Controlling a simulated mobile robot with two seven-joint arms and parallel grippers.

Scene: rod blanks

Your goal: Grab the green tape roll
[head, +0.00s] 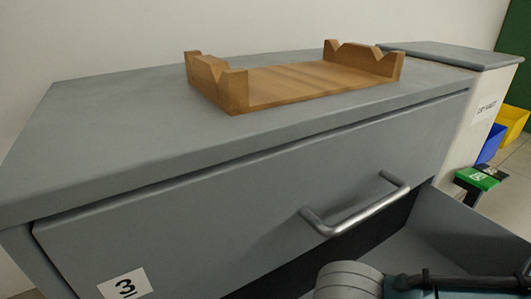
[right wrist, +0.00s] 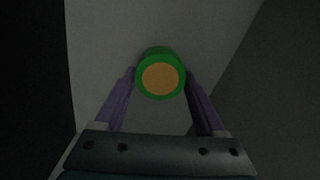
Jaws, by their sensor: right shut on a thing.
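The green tape roll (right wrist: 160,55) has an orange-tan centre and shows in the right wrist view. My right gripper (right wrist: 160,75) has its two purple fingers on either side of the roll and is shut on it. The surroundings there are dark grey walls and a paler floor. In the head view, part of my arm reaches down into an open drawer (head: 465,222) at the bottom right; the roll and right gripper are hidden there. My left gripper is not in view.
A wooden V-notched cradle (head: 300,82) stands empty on the grey cabinet top (head: 120,115). Yellow (head: 513,120) and blue (head: 490,145) bins stand at the right.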

